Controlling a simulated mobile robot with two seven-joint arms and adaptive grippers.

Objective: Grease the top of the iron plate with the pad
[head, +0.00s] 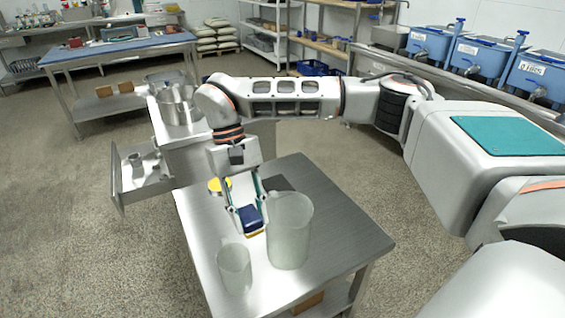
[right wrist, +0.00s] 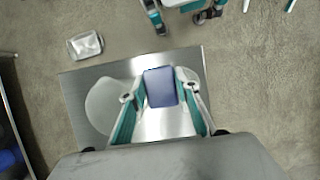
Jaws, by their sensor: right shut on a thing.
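My right gripper (head: 249,212) is shut on the pad (head: 250,219), a dark blue block with a yellowish underside, over the steel table. The blue top of the pad also shows between the fingers in the right wrist view (right wrist: 160,87). A flat dark plate (head: 279,183), which looks like the iron plate, lies on the table behind the tall jug, partly hidden by it. The held pad is nearer to me than this plate, apart from it. A round yellow-topped thing (head: 220,185) stands left of the gripper.
A tall translucent jug (head: 289,232) stands close to the right of the pad, and a smaller one (head: 234,268) in front on the left. The steel table (head: 338,225) is bare on its right. Behind it stand a cabinet with an open drawer (head: 145,182) and a steel pot (head: 178,106).

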